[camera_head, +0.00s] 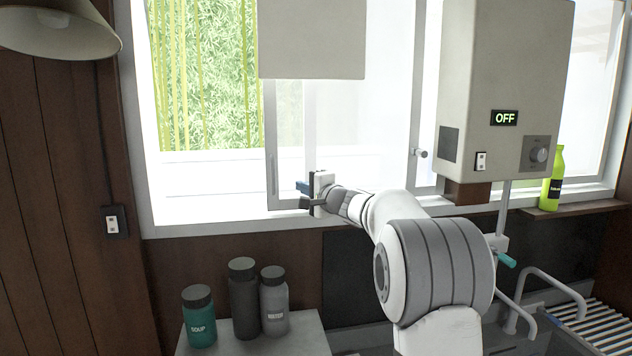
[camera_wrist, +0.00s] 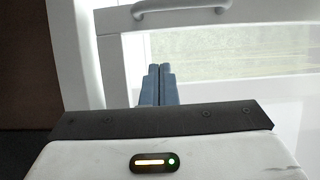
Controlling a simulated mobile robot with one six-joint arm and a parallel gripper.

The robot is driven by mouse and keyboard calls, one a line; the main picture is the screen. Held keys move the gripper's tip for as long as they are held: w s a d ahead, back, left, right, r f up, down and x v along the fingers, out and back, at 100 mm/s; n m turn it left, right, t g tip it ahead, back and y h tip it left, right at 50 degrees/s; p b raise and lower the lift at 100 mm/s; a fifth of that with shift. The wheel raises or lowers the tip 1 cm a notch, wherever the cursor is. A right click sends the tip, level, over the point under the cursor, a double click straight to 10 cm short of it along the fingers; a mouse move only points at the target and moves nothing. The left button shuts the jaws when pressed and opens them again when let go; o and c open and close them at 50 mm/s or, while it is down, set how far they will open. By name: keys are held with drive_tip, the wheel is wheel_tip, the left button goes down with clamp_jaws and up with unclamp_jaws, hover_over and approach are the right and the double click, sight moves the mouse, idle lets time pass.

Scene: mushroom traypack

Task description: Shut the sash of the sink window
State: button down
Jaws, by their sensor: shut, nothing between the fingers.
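The sink window has a sliding sash (camera_head: 271,135). Its left stile stands well away from the left jamb (camera_head: 140,150), with an open gap showing green bamboo between them. A pale bar handle (camera_wrist: 180,8) on the sash shows at the top of the wrist view. My gripper (camera_head: 303,188) is at the lower left part of the sash, just right of the stile. Its blue fingers (camera_wrist: 158,84) are closed together and empty, short of the handle in the wrist view. I cannot tell whether they touch the sash.
A grey box marked OFF (camera_head: 505,100) hangs at the right. A pale panel (camera_head: 312,38) covers the upper window. Teal (camera_head: 199,318), dark (camera_head: 244,300) and grey (camera_head: 274,302) bottles stand below. A green bottle (camera_head: 551,182) sits on the right ledge. A lamp (camera_head: 60,30) hangs upper left.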

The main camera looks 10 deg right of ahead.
sight(286, 187)
drive_tip(key=shift+w+a+r+p, duration=0.35)
drive_tip(key=shift+w+a, duration=0.2)
drive_tip(key=shift+w, duration=0.15)
drive_tip(key=a, duration=0.2)
drive_tip(key=s+a+p, duration=0.1)
drive_tip(key=shift+a+f, duration=0.3)
drive_tip(key=shift+s, duration=0.1)
